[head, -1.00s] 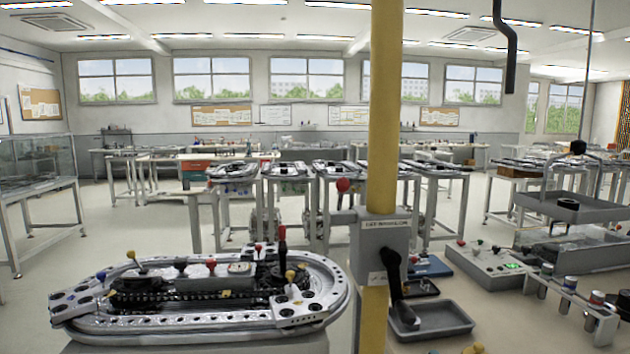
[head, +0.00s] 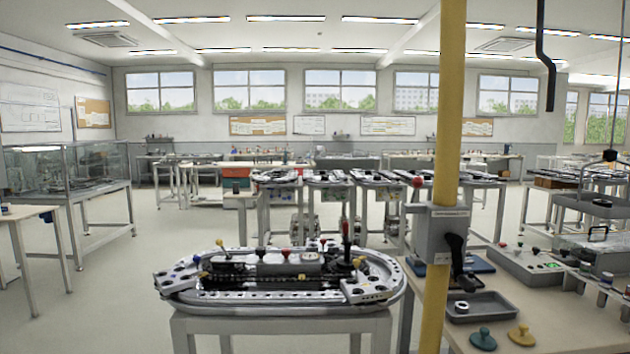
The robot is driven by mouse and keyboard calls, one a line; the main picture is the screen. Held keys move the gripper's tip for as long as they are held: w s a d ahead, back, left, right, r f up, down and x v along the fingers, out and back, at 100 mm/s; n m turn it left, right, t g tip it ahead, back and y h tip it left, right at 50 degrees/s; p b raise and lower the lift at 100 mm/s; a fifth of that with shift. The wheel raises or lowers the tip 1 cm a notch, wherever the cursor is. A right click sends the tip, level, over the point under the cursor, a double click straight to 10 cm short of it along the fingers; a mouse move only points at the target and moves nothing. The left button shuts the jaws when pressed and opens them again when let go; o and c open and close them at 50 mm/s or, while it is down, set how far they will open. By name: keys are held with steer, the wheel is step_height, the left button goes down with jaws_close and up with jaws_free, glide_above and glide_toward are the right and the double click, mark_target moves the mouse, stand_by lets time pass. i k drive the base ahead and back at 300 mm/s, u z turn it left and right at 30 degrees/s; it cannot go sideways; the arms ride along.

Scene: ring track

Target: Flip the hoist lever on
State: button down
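A grey box (head: 432,236) with a small label is mounted on the yellow post (head: 450,120) right of centre. A black lever (head: 456,255) sits on its right side, with its handle hanging downward. The label is too small to read, so I cannot confirm that this is the hoist lever. At the right edge a grey tray (head: 592,207) hangs from a thin cable. My gripper is not in view.
An oval ring track (head: 215,298) with coloured knobs stands on a grey stand at centre. A bench (head: 560,325) right of the post holds a shallow tray (head: 482,308), a teal knob (head: 483,338) and a yellow knob (head: 521,335). Open floor (head: 110,290) lies left.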

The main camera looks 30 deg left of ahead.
mark_target(417, 182)
steer(key=z, duration=1.05)
steer(key=k, duration=0.85)
steer(key=u, duration=1.5)
steer(key=i, duration=0.5)
steer(key=u, duration=0.05)
